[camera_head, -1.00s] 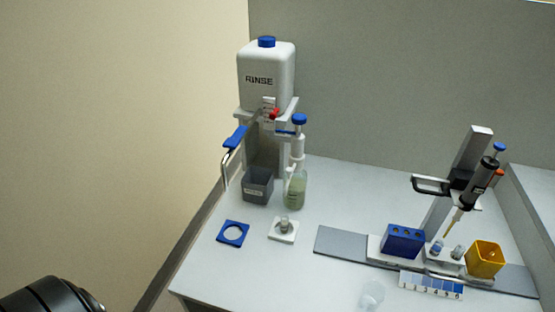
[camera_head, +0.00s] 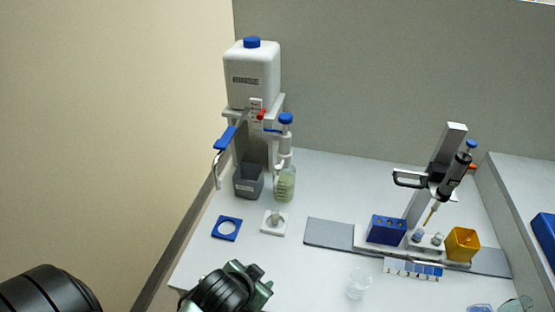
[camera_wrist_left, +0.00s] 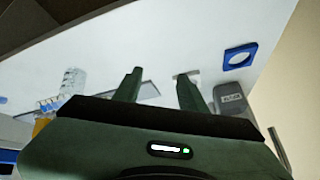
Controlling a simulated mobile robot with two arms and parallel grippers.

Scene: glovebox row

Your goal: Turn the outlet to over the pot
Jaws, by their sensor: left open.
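The white rinse tank (camera_head: 252,75) with a blue cap stands on a grey stand at the back left of the table. A spout with a blue handle (camera_head: 225,138), which I take for the outlet, sticks out to the left. Its bent metal tube (camera_head: 216,170) hangs left of the dark grey pot (camera_head: 248,184), apart from it. The pot, with a label, also shows in the left wrist view (camera_wrist_left: 231,100). My left gripper (camera_head: 262,282) is low at the table's front edge, far from the outlet. Its fingers (camera_wrist_left: 160,84) are apart with nothing between them. My right gripper is not seen.
A pump bottle (camera_head: 285,180) stands right of the pot. A blue square ring (camera_head: 226,229) and a white holder (camera_head: 275,222) lie in front. A clear cup (camera_head: 359,284) is near the front edge. A pipette stand (camera_head: 440,180), blue rack (camera_head: 387,230) and yellow bin (camera_head: 462,243) are right.

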